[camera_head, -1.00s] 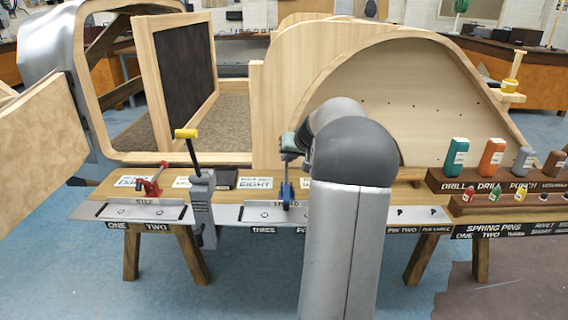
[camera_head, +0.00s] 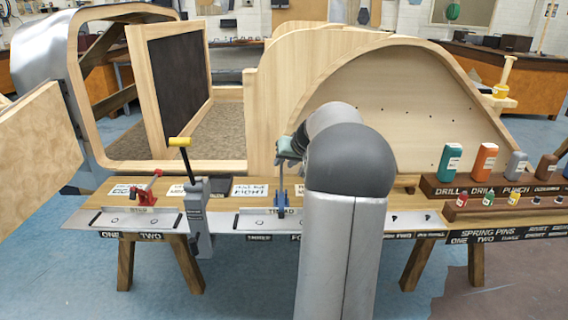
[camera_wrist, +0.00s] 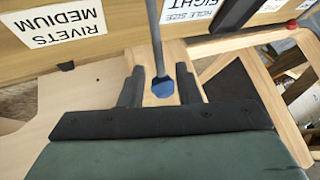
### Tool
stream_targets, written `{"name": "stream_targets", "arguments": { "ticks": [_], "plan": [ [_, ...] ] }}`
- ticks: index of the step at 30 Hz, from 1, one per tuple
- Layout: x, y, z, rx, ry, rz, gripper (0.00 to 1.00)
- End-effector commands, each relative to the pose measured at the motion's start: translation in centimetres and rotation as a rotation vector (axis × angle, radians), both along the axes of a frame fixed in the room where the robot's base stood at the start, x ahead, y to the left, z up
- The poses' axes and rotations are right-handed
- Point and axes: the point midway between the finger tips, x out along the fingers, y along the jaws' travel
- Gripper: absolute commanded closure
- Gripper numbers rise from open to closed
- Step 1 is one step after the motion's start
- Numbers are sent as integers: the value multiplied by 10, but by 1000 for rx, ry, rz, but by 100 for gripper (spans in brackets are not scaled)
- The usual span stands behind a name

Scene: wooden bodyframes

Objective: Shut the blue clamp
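The blue clamp (camera_head: 281,198) stands on the metal strip at the bench's front edge, left of my arm. Its upright lever reaches up to my gripper (camera_head: 290,150), which is partly hidden by my arm in the head view. In the wrist view, the lever's grey rod ends in a blue tip (camera_wrist: 162,88). That tip shows between the two black fingers of my gripper (camera_wrist: 159,88). The fingers are apart, with gaps on both sides of the tip; I cannot tell how deep it sits between them.
A grey clamp with a yellow-tipped lever (camera_head: 194,195) and a red clamp (camera_head: 147,192) stand to the left on the bench. Bottle racks (camera_head: 480,188) stand to the right. The large wooden bodyframe (camera_head: 270,110) rises behind. Label cards (camera_wrist: 60,27) lie near the lever.

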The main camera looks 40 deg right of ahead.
Motion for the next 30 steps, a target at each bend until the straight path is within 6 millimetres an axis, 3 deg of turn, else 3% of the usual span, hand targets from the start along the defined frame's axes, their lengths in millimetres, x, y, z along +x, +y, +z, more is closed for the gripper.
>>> {"name": "stream_targets", "arguments": {
  "ticks": [12,18,30],
  "plan": [
    [-66,10,76,-3,-2,-2,70],
    [-91,15,104,-1,-2,-2,70],
    [-105,17,118,1,-1,0,70]
  ]
}}
